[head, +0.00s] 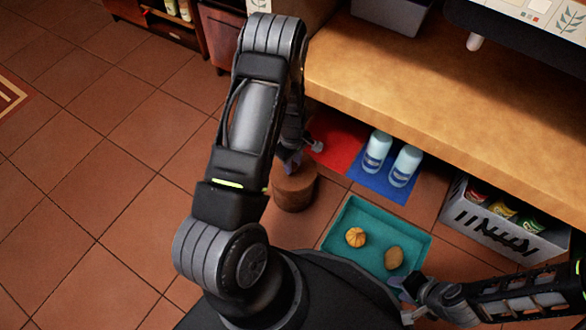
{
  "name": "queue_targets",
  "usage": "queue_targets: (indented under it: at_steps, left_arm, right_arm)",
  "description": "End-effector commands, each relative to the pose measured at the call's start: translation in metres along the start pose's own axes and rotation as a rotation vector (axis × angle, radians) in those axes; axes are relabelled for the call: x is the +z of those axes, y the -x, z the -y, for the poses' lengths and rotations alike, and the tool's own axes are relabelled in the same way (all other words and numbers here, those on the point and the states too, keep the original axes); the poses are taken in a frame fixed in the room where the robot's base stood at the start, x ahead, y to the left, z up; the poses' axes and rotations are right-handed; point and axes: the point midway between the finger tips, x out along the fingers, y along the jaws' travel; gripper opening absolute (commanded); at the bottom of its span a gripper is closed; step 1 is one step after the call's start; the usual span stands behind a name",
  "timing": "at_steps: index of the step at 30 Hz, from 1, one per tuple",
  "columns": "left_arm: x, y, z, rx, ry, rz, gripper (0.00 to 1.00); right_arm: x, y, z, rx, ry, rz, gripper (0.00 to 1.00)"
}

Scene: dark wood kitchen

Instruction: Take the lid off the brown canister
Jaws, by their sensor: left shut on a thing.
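The brown canister (294,192) stands upright on the tiled floor, left of the teal tray. My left gripper (290,165) is right over its top and is shut on the lid. The arm partly hides the canister's top, so I cannot tell whether the lid still touches the rim. My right gripper (402,290) is low at the right, by the near right edge of the teal tray; its fingers are too small and dark to judge.
The teal tray (340,238) holds an orange pumpkin-like item (355,237) and a brown roundish item (394,258). Two pale blue bottles (376,152) stand on a blue mat (384,189) beside a red mat (338,140). A crate of packets (500,228) is at right, under the wooden counter (420,90). Floor at left is clear.

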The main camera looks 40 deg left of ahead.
Motion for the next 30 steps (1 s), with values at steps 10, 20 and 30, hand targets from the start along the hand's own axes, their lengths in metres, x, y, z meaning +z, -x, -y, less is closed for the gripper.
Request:
queue_targets:
  at_steps: [10, 20, 30]
  left_arm:
    - [0.0, 0.0, 0.0, 0.0, 0.0, 0.0, 0.0]
    - [0.0, 0.002, 0.0, 0.0, 0.0, 0.0, 0.0]
    - [0.0, 0.053, -0.001, 0.002, -0.001, -0.001, 0.0]
  right_arm:
    - [0.0, 0.0, 0.0, 0.0, 0.0, 0.0, 0.36]
    - [0.0, 0.001, 0.0, 0.0, 0.0, 0.0, 0.36]
    - [0.002, 0.025, 0.008, 0.0, 0.001, 0.011, 0.36]
